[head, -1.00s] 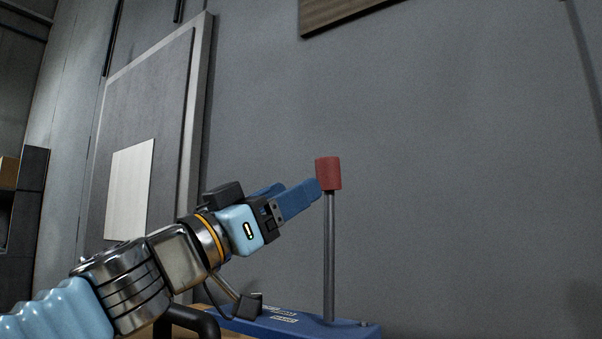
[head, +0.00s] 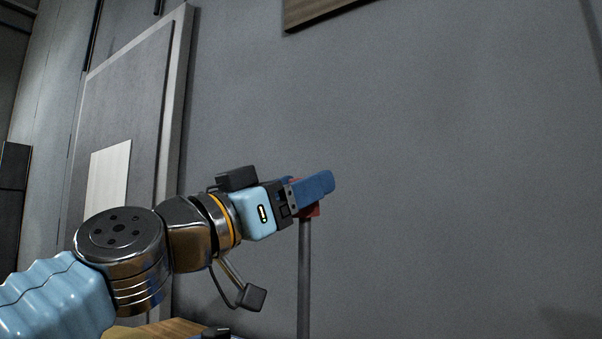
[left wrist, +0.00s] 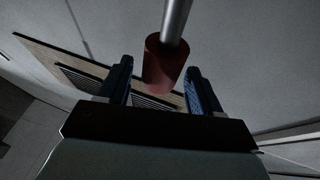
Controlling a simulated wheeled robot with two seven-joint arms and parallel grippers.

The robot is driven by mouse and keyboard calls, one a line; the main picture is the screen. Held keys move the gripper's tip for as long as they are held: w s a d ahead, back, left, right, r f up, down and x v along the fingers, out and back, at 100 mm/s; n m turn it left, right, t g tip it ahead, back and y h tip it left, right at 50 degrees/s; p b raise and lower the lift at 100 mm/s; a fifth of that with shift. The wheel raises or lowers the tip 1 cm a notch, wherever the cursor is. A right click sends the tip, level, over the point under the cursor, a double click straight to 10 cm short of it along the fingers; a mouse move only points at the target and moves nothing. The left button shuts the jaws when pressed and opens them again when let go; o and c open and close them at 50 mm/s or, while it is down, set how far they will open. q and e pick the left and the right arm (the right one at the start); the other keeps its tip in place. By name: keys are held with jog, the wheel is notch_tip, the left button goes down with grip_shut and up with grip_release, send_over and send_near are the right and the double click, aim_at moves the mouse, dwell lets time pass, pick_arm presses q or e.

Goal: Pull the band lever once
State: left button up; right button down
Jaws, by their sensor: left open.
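The band lever is a grey metal rod (head: 304,280) with a red cylindrical knob (head: 312,211) on top. It stands upright in the head view, and most of the knob is hidden behind my left gripper's blue fingers. My left gripper (head: 308,187) is at the height of the knob and open. In the left wrist view the red knob (left wrist: 162,66) sits between the two spread fingers (left wrist: 158,88), with a gap visible on each side. The lever's base is mostly below the head view. My right gripper is not in view.
A wooden surface (head: 165,329) shows at the bottom edge. A grey wall (head: 450,170) stands behind the lever, with a framed panel (head: 125,120) at left and a wooden board (head: 318,10) at the top. The space right of the lever is clear.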

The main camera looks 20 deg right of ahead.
pick_arm(q)
jog(key=shift+w+d+r, duration=0.25)
jog(key=shift+d, duration=0.35)
jog(key=shift+c, duration=0.2)
grip_shut()
jog(key=s+a+h+b, duration=0.1)
jog(key=b, duration=0.1)
jog(key=s+a+m+h+b, duration=0.1)
jog(key=a+b, duration=0.1)
jog(key=b, duration=0.1)
jog(key=s+a+b, duration=0.1)
jog(key=b, duration=0.1)
jog(key=shift+s+a+f+h, duration=0.2)
jog(key=shift+s+f+h, duration=0.05)
jog(key=shift+f+h, duration=0.15)
